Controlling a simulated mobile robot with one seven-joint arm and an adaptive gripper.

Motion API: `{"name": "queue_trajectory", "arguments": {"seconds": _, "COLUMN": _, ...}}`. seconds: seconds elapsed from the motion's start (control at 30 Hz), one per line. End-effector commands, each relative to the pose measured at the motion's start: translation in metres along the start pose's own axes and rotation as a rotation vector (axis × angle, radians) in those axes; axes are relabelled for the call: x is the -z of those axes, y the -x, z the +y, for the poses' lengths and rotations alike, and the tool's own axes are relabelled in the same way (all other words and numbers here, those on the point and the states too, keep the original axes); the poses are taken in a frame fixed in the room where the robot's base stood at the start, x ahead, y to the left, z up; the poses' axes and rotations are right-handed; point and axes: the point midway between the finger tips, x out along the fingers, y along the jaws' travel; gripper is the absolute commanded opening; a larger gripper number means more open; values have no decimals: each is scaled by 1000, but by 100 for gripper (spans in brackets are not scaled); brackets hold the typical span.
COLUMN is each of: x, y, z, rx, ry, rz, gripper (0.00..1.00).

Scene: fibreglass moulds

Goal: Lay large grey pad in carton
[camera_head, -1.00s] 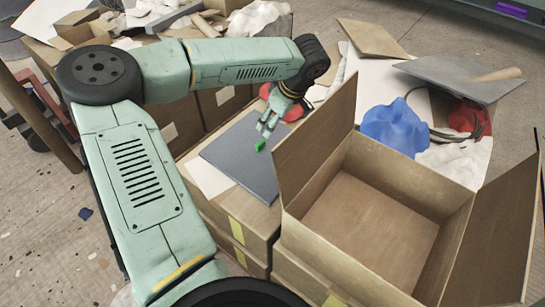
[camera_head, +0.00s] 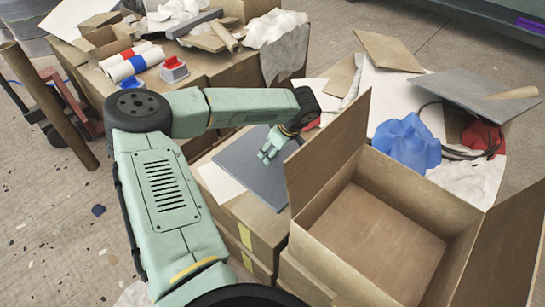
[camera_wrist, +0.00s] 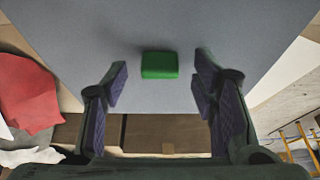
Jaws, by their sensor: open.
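The large grey pad (camera_head: 252,184) lies flat on a stack of boxes left of the carton. A small green block (camera_wrist: 159,65) stands out on the pad in the wrist view; my gripper hides it in the head view. My gripper (camera_head: 267,157) is open just above the pad, with its fingers apart on either side of the block in the wrist view (camera_wrist: 161,86). I see no contact with the block. The open carton (camera_head: 418,200) stands to the right with its flaps spread. Its visible inside is empty.
A raised carton flap (camera_head: 328,150) stands between pad and carton. Behind the carton lie a blue crumpled piece (camera_head: 402,142), a second grey sheet (camera_head: 470,88) and a red item (camera_head: 483,137). Another cluttered box stack (camera_head: 195,72) stands at the back left.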

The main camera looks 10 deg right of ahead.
Motion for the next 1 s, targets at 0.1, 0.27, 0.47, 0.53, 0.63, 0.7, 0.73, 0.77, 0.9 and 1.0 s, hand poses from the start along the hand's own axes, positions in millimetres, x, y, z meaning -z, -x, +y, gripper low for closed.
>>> {"name": "queue_trajectory", "arguments": {"seconds": 0.1, "x": 0, "y": -3, "z": 0, "rx": 0, "ry": 0, "rz": 1, "gripper": 53}}
{"name": "queue_trajectory", "arguments": {"seconds": 0.27, "x": 0, "y": -2, "z": 0, "rx": 0, "ry": 0, "rz": 1, "gripper": 52}}
{"name": "queue_trajectory", "arguments": {"seconds": 0.47, "x": 0, "y": -2, "z": 0, "rx": 0, "ry": 0, "rz": 1, "gripper": 39}}
{"name": "queue_trajectory", "arguments": {"seconds": 0.53, "x": 0, "y": -2, "z": 0, "rx": 0, "ry": 0, "rz": 1, "gripper": 34}}
{"name": "queue_trajectory", "arguments": {"seconds": 0.63, "x": 0, "y": -2, "z": 0, "rx": 0, "ry": 0, "rz": 0, "gripper": 27}}
{"name": "queue_trajectory", "arguments": {"seconds": 0.7, "x": 0, "y": -2, "z": 0, "rx": 0, "ry": 0, "rz": 0, "gripper": 23}}
{"name": "queue_trajectory", "arguments": {"seconds": 0.73, "x": 0, "y": -2, "z": 0, "rx": 0, "ry": 0, "rz": 0, "gripper": 21}}
{"name": "queue_trajectory", "arguments": {"seconds": 0.77, "x": 0, "y": -2, "z": 0, "rx": 0, "ry": 0, "rz": 0, "gripper": 19}}
{"name": "queue_trajectory", "arguments": {"seconds": 0.9, "x": 0, "y": -2, "z": 0, "rx": 0, "ry": 0, "rz": 0, "gripper": 9}}
{"name": "queue_trajectory", "arguments": {"seconds": 1.0, "x": 0, "y": -2, "z": 0, "rx": 0, "ry": 0, "rz": 0, "gripper": 3}}
